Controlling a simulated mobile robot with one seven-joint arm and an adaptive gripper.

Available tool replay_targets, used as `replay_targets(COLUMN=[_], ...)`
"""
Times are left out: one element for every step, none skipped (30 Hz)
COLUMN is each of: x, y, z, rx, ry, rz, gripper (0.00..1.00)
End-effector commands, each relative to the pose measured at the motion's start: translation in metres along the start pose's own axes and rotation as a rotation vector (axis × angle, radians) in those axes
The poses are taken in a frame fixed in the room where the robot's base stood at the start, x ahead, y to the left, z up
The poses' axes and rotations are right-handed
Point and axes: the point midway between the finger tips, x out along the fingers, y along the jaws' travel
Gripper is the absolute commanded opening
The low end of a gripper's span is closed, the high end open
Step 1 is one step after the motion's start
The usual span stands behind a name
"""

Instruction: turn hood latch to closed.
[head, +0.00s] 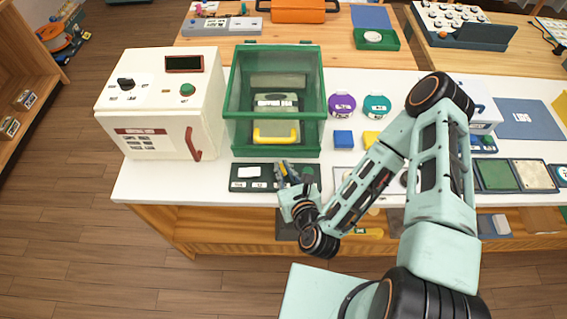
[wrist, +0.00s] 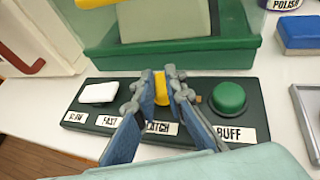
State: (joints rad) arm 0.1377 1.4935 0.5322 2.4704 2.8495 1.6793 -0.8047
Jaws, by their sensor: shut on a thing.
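The hood latch (wrist: 161,88) is a small yellow lever on a dark green control panel (wrist: 262,105), above a label that reads LATCH. In the wrist view my gripper (wrist: 159,79) has one finger on each side of the lever and is shut on it. The lever points roughly away from me, toward the hood.
On the panel, a white rocker switch (wrist: 98,92) is to the left of my fingers and a green BUFF button (wrist: 229,97) to the right. A cream machine (head: 165,105) stands left of the hood. Purple (head: 342,105) and teal (head: 376,106) round containers stand right.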

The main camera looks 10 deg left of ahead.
Motion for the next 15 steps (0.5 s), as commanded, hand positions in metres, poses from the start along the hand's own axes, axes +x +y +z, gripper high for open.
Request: replay_targets(x=[-0.0015, -0.0012, -0.0011, -0.0011, -0.0011, -0.0009, -0.0007, -0.0006, -0.0005, -0.0005, -0.0004, -0.0001, 0.0, 0.0, 0.0001], y=[0.0012, 0.001, 0.0004, 0.0009, 0.0008, 0.0012, 0.0014, 0.0011, 0.0015, 0.0019, 0.0017, 0.002, 0.0018, 0.0018, 0.002], z=[0.0019, 0.0021, 0.0017, 0.0017, 0.0016, 0.0017, 0.0016, 0.0017, 0.0017, 0.0014, 0.0016, 0.0016, 0.0015, 0.0014, 0.0017], rx=[0.016, 0.021, 0.03, 0.037, 0.042, 0.048, 0.052, 0.057, 0.063, 0.068, 0.071, 0.077, 0.081, 0.085, 0.091], ry=[0.002, 0.001, 0.001, 0.001, 0.001, 0.001, 0.0, 0.0, -0.001, 0.0, -0.001, -0.002, -0.002, -0.002, -0.003], rz=[-0.019, -0.033, -0.052, -0.064, -0.077, -0.093, -0.105, -0.118, -0.133, -0.144, -0.156, -0.17, -0.181, -0.192, -0.204], gripper=[0.0, 0.0, 0.0, 0.0, 0.0, 0.0, 0.0, 0.0, 0.0, 0.0, 0.0, 0.0, 0.0, 0.0, 0.0])
